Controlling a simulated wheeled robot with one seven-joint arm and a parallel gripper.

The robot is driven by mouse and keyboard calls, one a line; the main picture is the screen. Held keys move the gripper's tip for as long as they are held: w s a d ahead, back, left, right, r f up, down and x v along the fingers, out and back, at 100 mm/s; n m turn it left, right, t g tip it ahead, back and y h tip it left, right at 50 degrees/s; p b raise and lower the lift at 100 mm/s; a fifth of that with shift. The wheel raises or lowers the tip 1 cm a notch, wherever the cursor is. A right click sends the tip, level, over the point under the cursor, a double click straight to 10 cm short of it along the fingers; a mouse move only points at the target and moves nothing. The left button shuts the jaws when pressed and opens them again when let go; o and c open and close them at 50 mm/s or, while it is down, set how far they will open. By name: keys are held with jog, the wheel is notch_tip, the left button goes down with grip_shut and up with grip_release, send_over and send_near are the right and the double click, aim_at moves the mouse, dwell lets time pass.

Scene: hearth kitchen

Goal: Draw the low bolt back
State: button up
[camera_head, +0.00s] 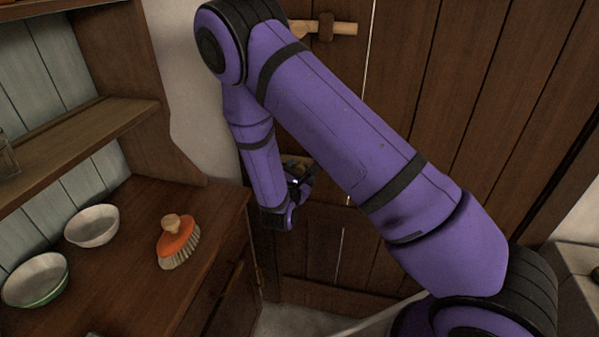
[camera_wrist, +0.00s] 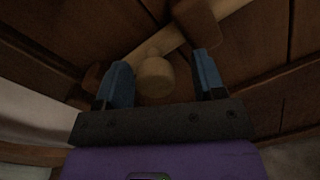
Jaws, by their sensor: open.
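The low bolt is a pale wooden bar (camera_wrist: 228,7) on the plank door, running through dark wooden brackets (camera_wrist: 197,22). Its round knob (camera_wrist: 155,76) stands out toward me in the wrist view. My gripper (camera_wrist: 162,62) is open, with one blue finger on each side of the knob. The knob appears apart from both fingers, nearer the left one. In the head view my gripper (camera_head: 300,183) is at the door just below the low bolt (camera_head: 291,160), which is mostly hidden by my arm.
An upper wooden bolt (camera_head: 338,28) sits higher on the plank door (camera_head: 440,130). At left a wooden counter (camera_head: 130,215) holds an orange brush (camera_head: 177,240), a white bowl (camera_head: 92,225) and a green-rimmed bowl (camera_head: 36,279). A shelf (camera_head: 85,143) stands above it.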

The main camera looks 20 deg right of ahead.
jog(key=shift+a, duration=0.1)
jog(key=v, duration=1)
jog(key=shift+s, duration=0.3)
jog(key=shift+a, duration=0.1)
jog(key=s+d+r+m+g, duration=0.5)
jog(key=d+r+m+g, duration=0.2)
jog(key=r, duration=0.3)
jog(key=s+d+r+m+g, duration=0.55)
jog(key=r+m+g, duration=0.2)
jog(key=r, duration=0.25)
jog(key=s+a+r+m+t+y, duration=0.2)
jog(key=s+r+m+t+y, duration=0.4)
jog(key=s+r+y, duration=0.5)
jog(key=s+r+m, duration=0.2)
jog(key=s, duration=0.2)
jog(key=shift+a+r, duration=0.25)
jog(key=shift+r, duration=0.1)
dwell(0.4)
